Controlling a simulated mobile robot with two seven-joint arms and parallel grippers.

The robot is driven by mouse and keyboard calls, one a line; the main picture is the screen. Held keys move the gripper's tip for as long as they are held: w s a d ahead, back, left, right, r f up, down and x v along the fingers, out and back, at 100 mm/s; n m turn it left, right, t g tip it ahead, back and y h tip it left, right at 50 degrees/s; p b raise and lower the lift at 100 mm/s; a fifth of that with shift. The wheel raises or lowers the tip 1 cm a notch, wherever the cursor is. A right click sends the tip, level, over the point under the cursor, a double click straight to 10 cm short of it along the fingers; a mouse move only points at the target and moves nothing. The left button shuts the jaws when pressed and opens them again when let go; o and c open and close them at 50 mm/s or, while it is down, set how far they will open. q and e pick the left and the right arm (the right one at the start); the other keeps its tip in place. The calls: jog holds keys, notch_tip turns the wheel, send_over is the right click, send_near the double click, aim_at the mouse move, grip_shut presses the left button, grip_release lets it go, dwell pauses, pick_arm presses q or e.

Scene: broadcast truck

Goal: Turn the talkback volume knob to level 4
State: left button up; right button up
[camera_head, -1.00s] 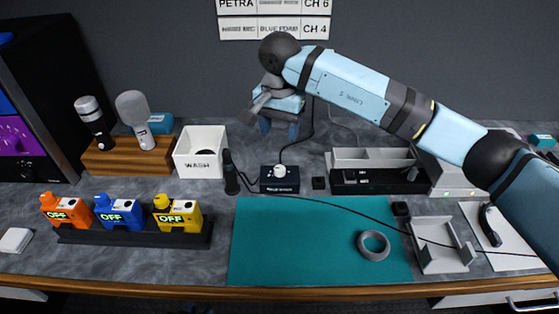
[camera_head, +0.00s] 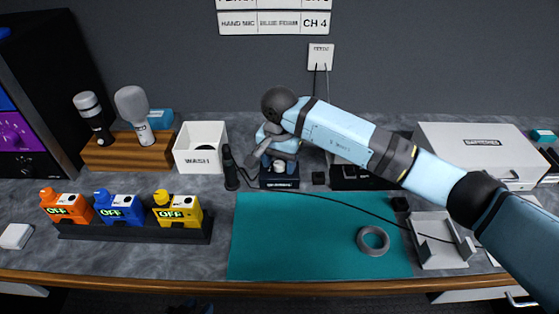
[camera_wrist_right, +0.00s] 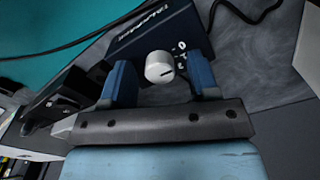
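The talkback box (camera_head: 279,182) is a small dark blue unit behind the teal mat, with a white volume knob (camera_head: 280,167) on top. In the right wrist view the knob (camera_wrist_right: 159,66) has a dark pointer line; the box's scale marks are too small to read surely. My right gripper (camera_head: 279,160) is lowered over the box. In the wrist view its blue fingers (camera_wrist_right: 162,80) stand open on either side of the knob, with gaps visible. Small dark bluish tips at the bottom edge of the head view appear to be my left gripper (camera_head: 190,307); their opening is unclear.
A dark handheld mic (camera_head: 230,170) stands left of the box, beside the white WASH bin (camera_head: 200,148). A black cable crosses the teal mat (camera_head: 300,235), which holds a grey tape ring (camera_head: 373,240). A white case (camera_head: 480,145) stands at right.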

jog(key=c, duration=0.9)
